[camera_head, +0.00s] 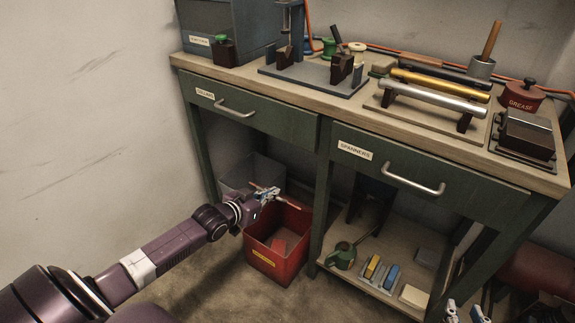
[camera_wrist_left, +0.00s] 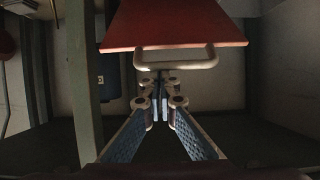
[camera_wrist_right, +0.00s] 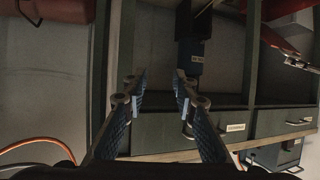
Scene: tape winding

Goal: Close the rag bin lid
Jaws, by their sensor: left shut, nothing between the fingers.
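The red rag bin (camera_head: 275,260) stands on the floor left of the bench's middle leg. Its top is open in the head view, and a reddish thing lies inside. In the left wrist view a red panel with a pale loop handle (camera_wrist_left: 178,61), apparently the lid (camera_wrist_left: 175,25), is at the top. My left gripper (camera_head: 272,194) is over the bin's back rim. Its fingertips (camera_wrist_left: 160,82) are shut and empty, just below the handle in that view; contact cannot be told. My right gripper (camera_head: 465,312) is open and empty at lower right, also seen in its wrist view (camera_wrist_right: 160,80).
A grey bin (camera_head: 240,174) stands behind the red one. The bench has two drawers (camera_head: 250,112) above and a low shelf (camera_head: 330,262) with an oil can (camera_head: 342,256) and blocks to the right. Bare floor lies in front of the bin.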

